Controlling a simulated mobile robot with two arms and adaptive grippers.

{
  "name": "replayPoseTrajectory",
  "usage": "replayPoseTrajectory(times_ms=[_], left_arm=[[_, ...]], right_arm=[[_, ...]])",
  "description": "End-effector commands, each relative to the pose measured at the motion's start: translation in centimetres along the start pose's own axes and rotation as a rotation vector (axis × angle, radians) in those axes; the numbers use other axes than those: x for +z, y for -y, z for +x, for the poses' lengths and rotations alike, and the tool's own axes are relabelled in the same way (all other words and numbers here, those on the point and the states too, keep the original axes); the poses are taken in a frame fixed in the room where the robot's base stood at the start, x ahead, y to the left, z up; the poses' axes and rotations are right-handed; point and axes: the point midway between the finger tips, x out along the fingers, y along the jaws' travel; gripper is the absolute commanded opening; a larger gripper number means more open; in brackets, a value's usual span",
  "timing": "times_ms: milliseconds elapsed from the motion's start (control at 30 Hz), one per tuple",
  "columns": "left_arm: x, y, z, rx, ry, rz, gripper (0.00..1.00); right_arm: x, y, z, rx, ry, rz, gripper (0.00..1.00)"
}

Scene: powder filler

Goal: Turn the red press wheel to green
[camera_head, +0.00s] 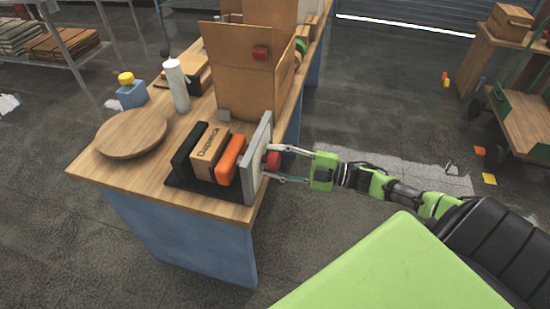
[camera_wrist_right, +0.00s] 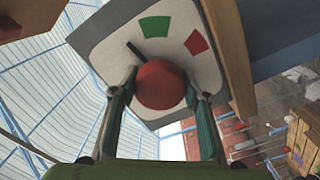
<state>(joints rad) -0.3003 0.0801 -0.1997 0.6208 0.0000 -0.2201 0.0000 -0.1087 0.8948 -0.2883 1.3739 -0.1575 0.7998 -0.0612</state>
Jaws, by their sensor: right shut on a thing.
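The red press wheel (camera_wrist_right: 160,84) is a round knob on a light dial plate (camera_wrist_right: 104,50) in the right wrist view. A green patch (camera_wrist_right: 155,26) and a red patch (camera_wrist_right: 196,42) are on the plate above it. A black pointer (camera_wrist_right: 135,50) sticks out from the wheel toward the upper left, left of the green patch and off both patches. In the head view the wheel (camera_head: 272,161) is on the right face of a grey upright panel (camera_head: 258,150). My right gripper (camera_head: 269,164) is shut on the wheel, one finger on each side. My left gripper is out of view.
The panel stands at the right edge of a wooden-topped bench (camera_head: 115,175). Beside it are an orange block (camera_head: 230,158), a cardboard box (camera_head: 209,152) and a black block (camera_head: 188,150). A large open carton (camera_head: 240,85) stands behind. The floor right of the bench is mostly clear.

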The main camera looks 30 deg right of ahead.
Motion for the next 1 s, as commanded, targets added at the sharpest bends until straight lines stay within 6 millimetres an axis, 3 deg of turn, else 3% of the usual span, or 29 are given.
replayPoseTrajectory(times_ms=[500,1000], left_arm=[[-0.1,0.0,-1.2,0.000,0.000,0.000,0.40],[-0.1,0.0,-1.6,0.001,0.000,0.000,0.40]], right_arm=[[0.0,0.1,0.0,-0.001,0.003,0.442,0.21],[0.0,0.2,0.0,-0.001,0.002,0.618,0.21]])
